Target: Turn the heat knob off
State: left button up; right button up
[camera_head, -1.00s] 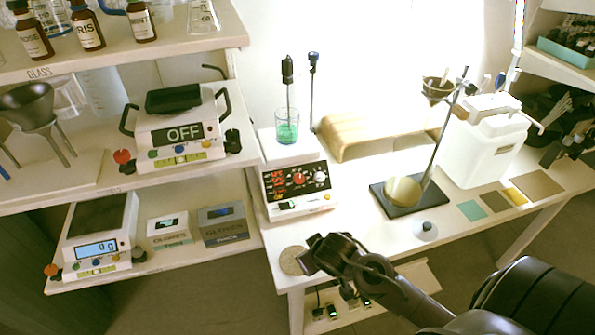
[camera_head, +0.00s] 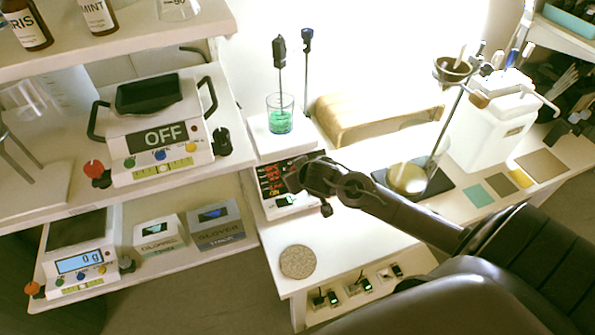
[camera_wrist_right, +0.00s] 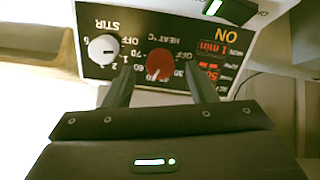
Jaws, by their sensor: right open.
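The hotplate stirrer (camera_head: 268,147) stands on the white bench, with a beaker of green liquid (camera_head: 280,114) on top. My right gripper (camera_head: 297,178) is in front of its control panel and hides the knobs in the head view. In the right wrist view the panel appears upside down. The red heat knob (camera_wrist_right: 160,63) has its white mark near the 60 label. The white stir knob (camera_wrist_right: 103,49) is left of it. My right gripper (camera_wrist_right: 158,76) is open, its fingertips on either side of the red knob; contact cannot be told. My left gripper is out of view.
An orange ON sign (camera_wrist_right: 235,36) and lit red digits show on the panel. A ring stand base (camera_head: 440,184) and white container (camera_head: 490,130) are to the right. A round cork mat (camera_head: 297,262) lies near the bench's front edge. Shelves with balances (camera_head: 160,150) stand left.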

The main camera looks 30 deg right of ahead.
jog(key=shift+w+d+f, duration=0.1)
jog(key=shift+w+f, duration=0.3)
jog(key=shift+w, duration=0.05)
jog(key=shift+w+f, duration=0.15)
jog(key=c, duration=1)
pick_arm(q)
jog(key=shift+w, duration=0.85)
pick_arm(e)
jog(key=shift+o, duration=0.2)
